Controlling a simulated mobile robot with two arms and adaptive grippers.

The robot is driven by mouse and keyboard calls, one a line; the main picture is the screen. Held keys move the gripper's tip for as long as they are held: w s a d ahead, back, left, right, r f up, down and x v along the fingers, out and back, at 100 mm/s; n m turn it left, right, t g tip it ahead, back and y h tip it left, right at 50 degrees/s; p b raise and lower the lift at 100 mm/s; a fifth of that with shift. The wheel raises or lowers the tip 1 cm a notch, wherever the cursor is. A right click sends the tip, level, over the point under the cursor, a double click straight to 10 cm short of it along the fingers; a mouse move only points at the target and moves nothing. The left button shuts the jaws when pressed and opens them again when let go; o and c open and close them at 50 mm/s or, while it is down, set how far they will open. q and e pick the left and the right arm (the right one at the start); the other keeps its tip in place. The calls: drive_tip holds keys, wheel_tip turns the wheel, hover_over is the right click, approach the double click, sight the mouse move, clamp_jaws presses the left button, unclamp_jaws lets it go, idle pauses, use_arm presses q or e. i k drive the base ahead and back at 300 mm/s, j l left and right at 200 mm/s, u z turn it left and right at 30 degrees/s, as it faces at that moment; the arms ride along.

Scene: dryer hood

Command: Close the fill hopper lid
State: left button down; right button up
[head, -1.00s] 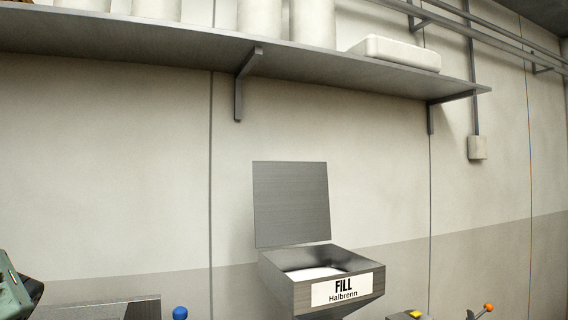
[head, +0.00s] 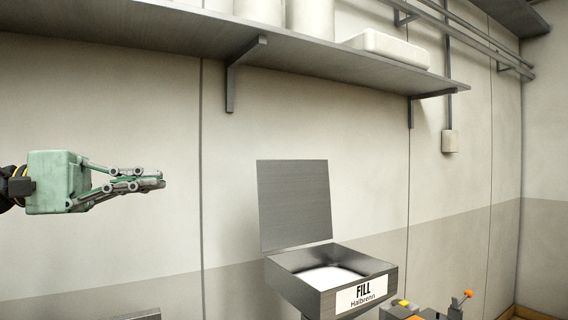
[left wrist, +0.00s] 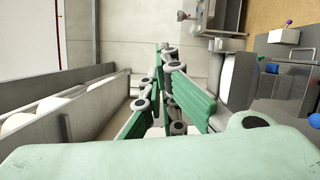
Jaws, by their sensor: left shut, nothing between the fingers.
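The fill hopper (head: 310,288) is a grey metal box with a white "FILL Halbrenn" label, low and right of centre in the head view. White material shows inside it. Its lid (head: 293,205) is a flat grey plate standing upright at the back of the box, so the hopper is open. My left gripper (head: 163,180) is in the left of the head view, pointing right, shut and empty. It is left of the lid and apart from it, at about the height of the lid's upper part. The gripper fingers (left wrist: 165,75) also fill the middle of the left wrist view. My right gripper is out of view.
A long grey shelf (head: 150,50) with white containers (head: 310,15) and a white box (head: 388,48) runs along the wall above. Small controls with an orange knob (head: 468,294) stand right of the hopper. The wall space between gripper and lid is clear.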

sight(295, 207)
drive_tip(key=i+l, duration=0.15)
drive_tip(key=i, duration=0.35)
drive_tip(key=i+l, duration=0.15)
drive_tip(key=i, duration=0.3)
drive_tip(key=i+l, duration=0.15)
drive_tip(key=i, duration=0.35)
